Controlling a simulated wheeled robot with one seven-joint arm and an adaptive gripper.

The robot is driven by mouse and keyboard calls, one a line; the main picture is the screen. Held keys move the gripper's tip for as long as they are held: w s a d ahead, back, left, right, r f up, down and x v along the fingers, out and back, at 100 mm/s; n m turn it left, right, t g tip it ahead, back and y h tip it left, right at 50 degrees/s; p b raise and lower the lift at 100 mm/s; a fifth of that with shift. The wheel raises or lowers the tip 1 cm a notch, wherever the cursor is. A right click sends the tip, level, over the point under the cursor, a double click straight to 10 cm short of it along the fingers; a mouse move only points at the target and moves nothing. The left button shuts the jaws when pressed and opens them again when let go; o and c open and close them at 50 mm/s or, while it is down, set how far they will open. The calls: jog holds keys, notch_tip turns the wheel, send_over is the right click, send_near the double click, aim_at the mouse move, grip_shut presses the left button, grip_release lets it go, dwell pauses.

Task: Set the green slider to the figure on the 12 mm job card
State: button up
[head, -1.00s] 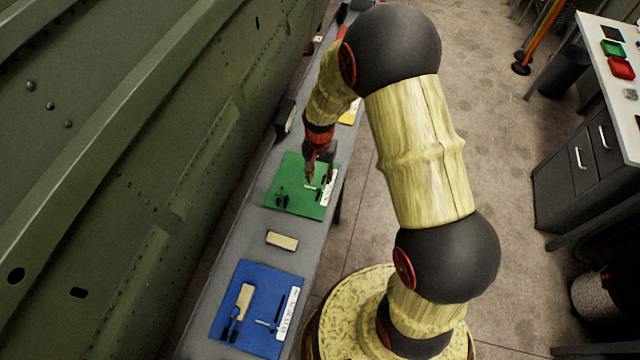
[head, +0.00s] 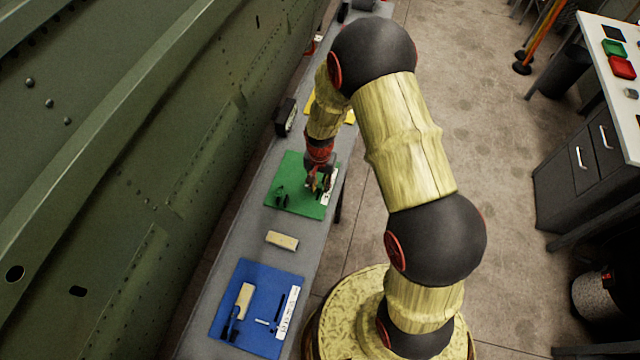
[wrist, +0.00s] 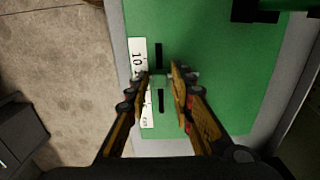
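The green board (head: 297,165) lies on the long grey bench, with a white scale strip (head: 329,186) along its right edge. In the wrist view the green board (wrist: 215,60) shows a dark slot (wrist: 160,100) beside the scale strip (wrist: 139,55), where a 10 can be read. A pale slider piece (wrist: 158,79) crosses the slot, partly hidden by the fingers. My gripper (wrist: 160,78) has its fingers apart, one on each side of the slot; I cannot see contact. In the head view my gripper (head: 318,187) is over the right part of the green board. I cannot identify the 12 mm card.
A blue board (head: 230,300) with a similar slider lies nearer on the bench, and a tan block (head: 282,240) lies between the boards. The green fuselage panel (head: 120,150) rises along the left.

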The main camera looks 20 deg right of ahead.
grip_shut()
dwell(0.5)
jog(key=shift+w+d+b, duration=0.3)
jog(key=shift+w+d, duration=0.45)
jog(key=shift+w, duration=0.35)
jog(key=shift+o, duration=1.8)
grip_release()
jog(key=shift+s, duration=0.1)
jog(key=shift+r, duration=0.1)
notch_tip(320, 180, up, 12)
